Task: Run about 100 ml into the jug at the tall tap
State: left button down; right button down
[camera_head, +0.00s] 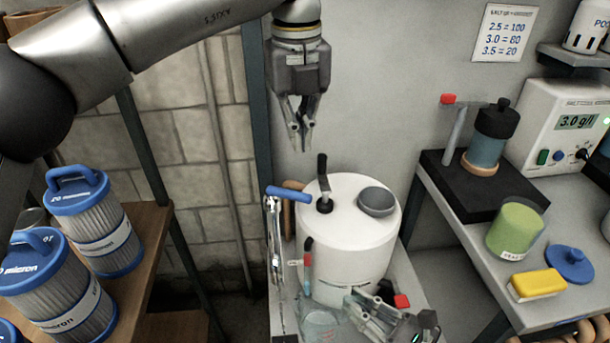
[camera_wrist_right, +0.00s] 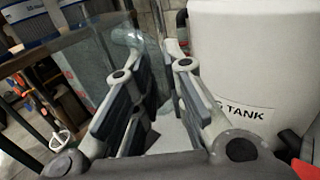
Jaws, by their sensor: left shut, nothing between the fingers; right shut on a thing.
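The clear jug (camera_head: 320,324) is at the bottom of the head view, in front of the white tank (camera_head: 345,255). My right gripper (camera_head: 358,308) is shut on the jug's right side. In the right wrist view the jug's clear wall (camera_wrist_right: 95,55) is beyond the fingers (camera_wrist_right: 150,55). Its water level cannot be made out. The tall tap (camera_head: 274,235) is a chrome column with a blue lever (camera_head: 288,193) at its top, left of the tank. Whether water runs is not visible. My left gripper (camera_head: 300,143) is shut and empty, pointing down above the tap and tank.
A shorter tap with a red part (camera_head: 307,259) stands between the tall tap and jug. The right bench holds a green-filled beaker (camera_head: 516,230), yellow sponge (camera_head: 537,284), blue lid (camera_head: 569,265) and meter (camera_head: 560,125). Blue-capped filters (camera_head: 95,222) stand on the left shelf.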

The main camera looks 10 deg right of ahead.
aim_at(288, 196)
pick_arm(q)
notch_tip(288, 196, down, 11)
jog(key=w+d+n+t+h, duration=0.1)
jog(key=w+n+t, duration=0.1)
jog(key=n, duration=2.7)
jog(key=shift+d+r+t, duration=0.15)
jog(key=shift+t, duration=0.25)
